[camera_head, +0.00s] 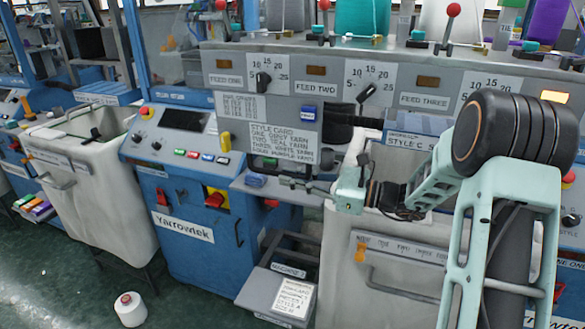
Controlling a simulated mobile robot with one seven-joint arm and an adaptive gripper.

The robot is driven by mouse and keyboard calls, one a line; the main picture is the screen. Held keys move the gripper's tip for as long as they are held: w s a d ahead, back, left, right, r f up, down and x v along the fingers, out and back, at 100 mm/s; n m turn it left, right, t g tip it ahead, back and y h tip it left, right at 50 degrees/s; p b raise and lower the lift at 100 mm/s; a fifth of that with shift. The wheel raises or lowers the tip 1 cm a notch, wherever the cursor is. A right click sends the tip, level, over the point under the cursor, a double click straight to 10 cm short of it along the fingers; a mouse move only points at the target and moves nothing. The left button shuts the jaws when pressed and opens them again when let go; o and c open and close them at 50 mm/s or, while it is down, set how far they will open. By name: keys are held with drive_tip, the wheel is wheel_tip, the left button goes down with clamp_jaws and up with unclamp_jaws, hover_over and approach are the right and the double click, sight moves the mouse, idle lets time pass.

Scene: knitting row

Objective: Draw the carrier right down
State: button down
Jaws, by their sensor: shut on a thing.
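My arm reaches in from the right to the front of the middle knitting machine (190,200). My gripper (289,182) points left, low over a grey ledge (262,192) below the style card. It is shut on a small part there, which seems to be the carrier. The fingers mostly hide that part, and its shape is too small to make out.
A style card (283,143) is on the panel above my gripper. A yellow lever (225,142) stands to its left. A grey box (276,294) is below, and a white bin (345,285) is under my wrist. A yarn cone (130,309) stands on the floor.

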wheel_tip(320, 180, down, 8)
drive_tip(key=b, duration=0.3)
drive_tip(key=shift+s, duration=0.15)
drive_tip(key=c, duration=2)
unclamp_jaws()
drive_tip(key=shift+o, duration=0.2)
drive_tip(key=shift+r, duration=0.15)
drive_tip(key=v, duration=1.2)
drive_tip(key=shift+r, duration=0.1)
drive_tip(key=shift+c, duration=0.7)
